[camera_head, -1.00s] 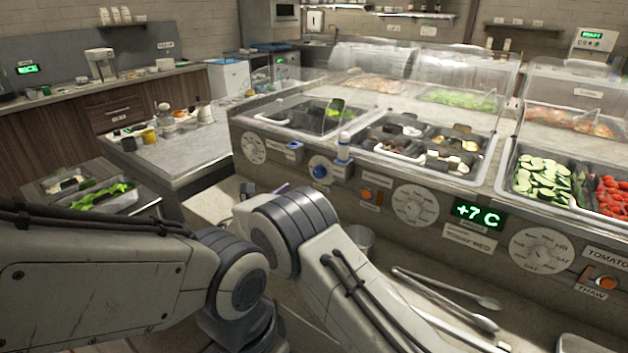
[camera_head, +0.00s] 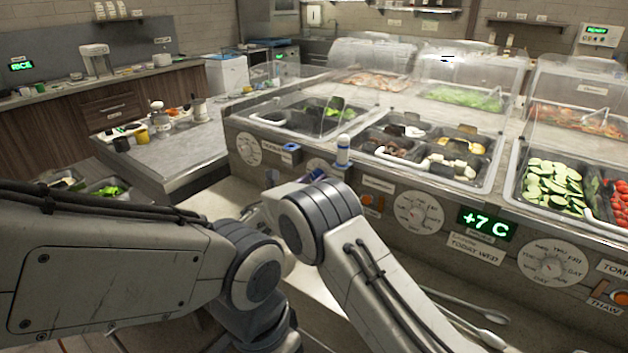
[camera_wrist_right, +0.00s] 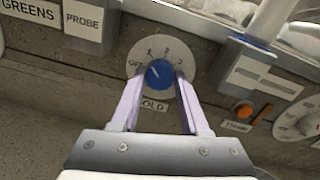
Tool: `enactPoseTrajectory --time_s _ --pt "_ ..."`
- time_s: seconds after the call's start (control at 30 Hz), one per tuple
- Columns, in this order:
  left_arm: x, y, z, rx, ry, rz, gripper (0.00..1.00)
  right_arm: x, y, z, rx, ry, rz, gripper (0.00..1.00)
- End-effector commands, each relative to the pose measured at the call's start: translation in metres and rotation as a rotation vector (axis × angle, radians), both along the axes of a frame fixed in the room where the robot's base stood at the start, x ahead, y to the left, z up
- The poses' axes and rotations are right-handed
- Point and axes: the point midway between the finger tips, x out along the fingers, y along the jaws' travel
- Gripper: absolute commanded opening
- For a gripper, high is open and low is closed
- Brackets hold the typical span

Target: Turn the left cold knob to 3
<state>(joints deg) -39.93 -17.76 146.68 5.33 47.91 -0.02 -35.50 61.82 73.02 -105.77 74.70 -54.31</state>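The left cold knob (camera_wrist_right: 159,73) is a blue knob on a round white dial marked OFF, 1, 2, 3 above a partly covered COLD label. Its white mark points to the upper left, between OFF and 1 as far as I can tell. In the right wrist view the two pale fingers of my right gripper (camera_wrist_right: 160,77) stand apart on either side of the knob. The gaps are very thin and I cannot see firm contact. In the head view my arm hides part of this dial. My left gripper is not in view.
A white bottle (camera_head: 343,150) stands in a holder right of the dial. An orange THAW button (camera_wrist_right: 243,109) and another dial (camera_head: 417,211) are further right. A PROBE label (camera_wrist_right: 92,22) is to the left. Food trays fill the counter above. Utensils lie on the lower shelf.

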Motion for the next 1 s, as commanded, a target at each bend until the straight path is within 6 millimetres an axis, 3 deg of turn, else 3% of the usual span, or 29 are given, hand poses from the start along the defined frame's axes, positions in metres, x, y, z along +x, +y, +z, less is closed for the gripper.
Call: enactPoseTrajectory --time_s 0.03,0.07,0.1,0.47,1.0 --pt "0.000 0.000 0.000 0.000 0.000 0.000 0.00 0.000 0.001 0.000 0.000 0.000 0.000 0.14" --pt "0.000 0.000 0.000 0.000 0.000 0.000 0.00 0.000 0.001 0.000 0.000 0.000 0.000 0.03" --pt "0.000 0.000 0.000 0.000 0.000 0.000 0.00 0.000 0.001 0.000 0.000 0.000 0.000 0.00" --pt "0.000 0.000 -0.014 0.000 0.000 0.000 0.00 0.000 0.000 -0.003 0.049 -0.035 0.001 0.00" --pt "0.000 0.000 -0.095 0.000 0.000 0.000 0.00 -0.001 -0.001 -0.009 0.407 -0.296 0.001 0.00"
